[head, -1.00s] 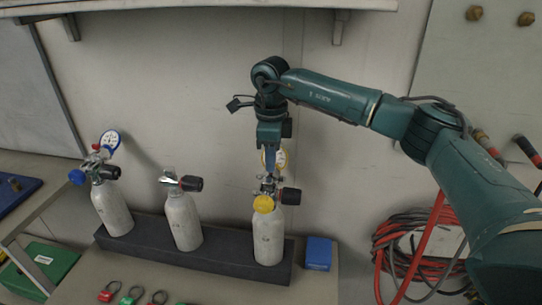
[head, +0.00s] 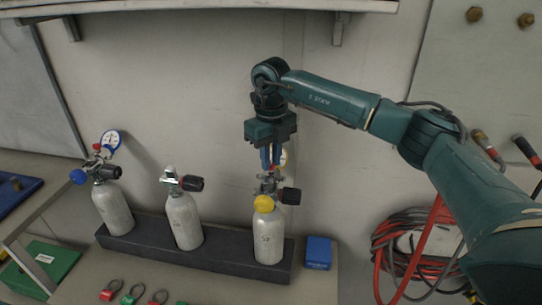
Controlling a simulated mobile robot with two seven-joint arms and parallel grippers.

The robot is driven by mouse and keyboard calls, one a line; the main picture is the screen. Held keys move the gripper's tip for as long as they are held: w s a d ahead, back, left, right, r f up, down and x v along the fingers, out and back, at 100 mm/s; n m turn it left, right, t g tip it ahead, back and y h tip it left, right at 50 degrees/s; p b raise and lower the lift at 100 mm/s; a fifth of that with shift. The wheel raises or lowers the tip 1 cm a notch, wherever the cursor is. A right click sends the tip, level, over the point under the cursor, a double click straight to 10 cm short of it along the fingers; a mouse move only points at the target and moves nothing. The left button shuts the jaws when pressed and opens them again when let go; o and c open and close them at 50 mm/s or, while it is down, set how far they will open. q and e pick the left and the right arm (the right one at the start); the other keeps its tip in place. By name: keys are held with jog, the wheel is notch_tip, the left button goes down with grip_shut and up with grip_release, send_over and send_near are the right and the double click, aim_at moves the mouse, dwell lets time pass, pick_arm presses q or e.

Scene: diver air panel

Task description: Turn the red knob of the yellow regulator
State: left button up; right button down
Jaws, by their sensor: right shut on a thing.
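The yellow regulator (head: 263,204) is mounted on top of the right-hand grey cylinder (head: 268,240). Its yellow cap faces forward, a black knob (head: 290,196) sticks out to the right, and its yellow-rimmed gauge (head: 284,158) is partly hidden behind my fingers. My right gripper (head: 270,168) points straight down over the regulator, its two blue fingers side by side and closed at the regulator's top. The red knob is almost wholly hidden between the fingertips. My left gripper is not in view.
A blue regulator (head: 78,176) with a gauge sits on the left cylinder (head: 113,210). The middle cylinder (head: 184,220) bears only a valve. All stand in a dark rack (head: 150,244). A blue box (head: 318,253) is at right; coloured tags lie in front. A shelf (head: 200,8) hangs above.

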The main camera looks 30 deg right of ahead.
jog(key=shift+m, duration=0.4)
jog(key=c, duration=1.3)
grip_release()
notch_tip(320, 180, up, 8)
jog(key=shift+f+b, duration=0.2)
jog(key=shift+b, duration=0.25)
